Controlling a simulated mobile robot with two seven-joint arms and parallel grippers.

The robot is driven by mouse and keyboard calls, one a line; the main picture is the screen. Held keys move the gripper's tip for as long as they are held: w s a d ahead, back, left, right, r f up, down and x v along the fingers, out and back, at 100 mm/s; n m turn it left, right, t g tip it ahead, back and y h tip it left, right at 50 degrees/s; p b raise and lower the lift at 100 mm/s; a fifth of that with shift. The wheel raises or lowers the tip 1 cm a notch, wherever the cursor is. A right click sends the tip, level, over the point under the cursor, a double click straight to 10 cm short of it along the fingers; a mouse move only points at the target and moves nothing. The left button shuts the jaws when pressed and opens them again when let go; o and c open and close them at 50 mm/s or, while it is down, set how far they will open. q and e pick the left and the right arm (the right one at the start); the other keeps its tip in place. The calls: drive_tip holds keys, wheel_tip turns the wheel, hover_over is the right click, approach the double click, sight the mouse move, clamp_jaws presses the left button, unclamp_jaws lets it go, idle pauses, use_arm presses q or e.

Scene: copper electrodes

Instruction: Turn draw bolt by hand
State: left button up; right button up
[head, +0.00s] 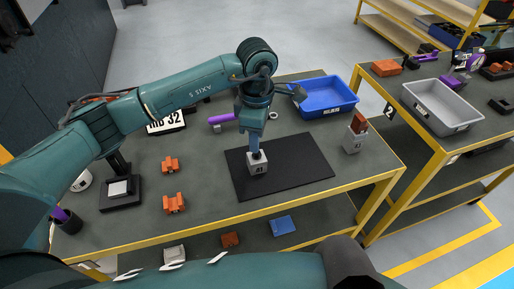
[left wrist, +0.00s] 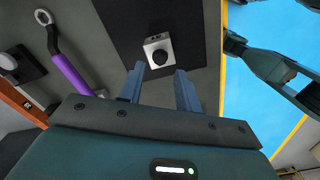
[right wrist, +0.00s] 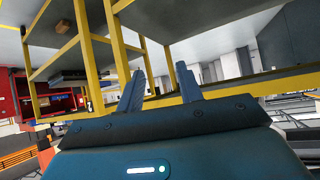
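A grey metal block (head: 258,169) marked "#1" stands upright on the black mat (head: 305,165). In the left wrist view the block (left wrist: 151,43) has a round black knob (left wrist: 158,57) on its face, which looks like the draw bolt. My left gripper (head: 255,150) points down just above the block. In the left wrist view its two fingers (left wrist: 160,68) are apart, with the knob just beyond the tips and nothing between them. My right gripper (right wrist: 160,68) is open and empty, facing yellow-framed shelving away from the block.
A purple-handled wrench (head: 221,118) lies behind the mat and shows in the left wrist view (left wrist: 72,74). Copper pieces (head: 173,204) lie left of the mat. A blue bin (head: 325,97) stands behind, and another block with a copper top (head: 354,142) stands right.

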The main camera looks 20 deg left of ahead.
sight(257, 155)
use_arm(q)
wheel_tip(257, 155, down, 4)
drive_tip(key=shift+r+b, duration=0.15)
drive_tip(key=shift+b, duration=0.5)
use_arm(e)
drive_tip(key=shift+a, duration=0.5)
drive_tip(key=shift+f, duration=0.15)
use_arm(q)
drive_tip(key=shift+f+b, duration=0.35)
drive_tip(key=shift+b, duration=0.1)
use_arm(e)
drive_tip(key=shift+f, duration=0.3)
use_arm(q)
drive_tip(key=shift+c, duration=0.3)
use_arm(e)
drive_tip(key=shift+w, duration=0.15)
use_arm(q)
drive_tip(key=shift+c, duration=0.6)
clamp_jaws()
use_arm(e)
drive_tip(key=shift+w+d+r+t, duration=0.1)
drive_tip(key=shift+w+r+t, duration=0.05)
drive_tip(key=shift+t, duration=0.15)
